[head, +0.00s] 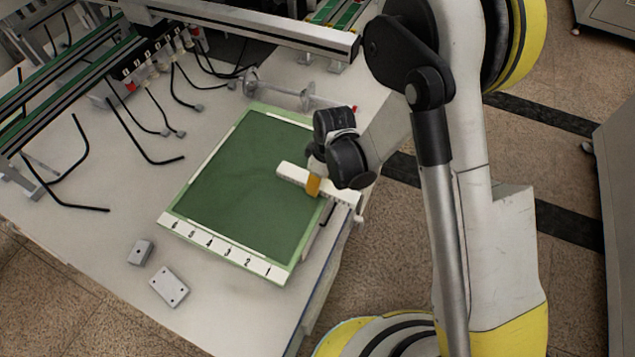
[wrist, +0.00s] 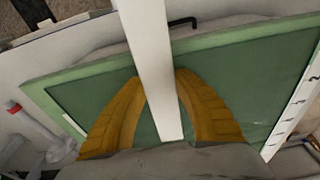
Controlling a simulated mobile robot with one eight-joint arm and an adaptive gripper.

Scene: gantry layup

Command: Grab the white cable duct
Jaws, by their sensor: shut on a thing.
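The white cable duct (head: 293,172) is a straight white bar over the right part of the green board (head: 235,180) in the head view. My gripper (head: 314,184) has yellow fingers and is shut around the duct near its middle. In the wrist view the duct (wrist: 153,65) runs lengthwise between the two yellow fingers of my gripper (wrist: 158,95), one on each side. The duct's right end reaches past the board's edge. I cannot tell whether the duct touches the board or is just above it.
The board has a numbered white strip (head: 222,249) along its near edge. Two grey blocks (head: 168,287) (head: 140,252) lie on the white table (head: 110,235). Black cables (head: 152,151) and rails (head: 65,85) stand at the back left. A clear spool-like part (head: 280,92) lies behind the board.

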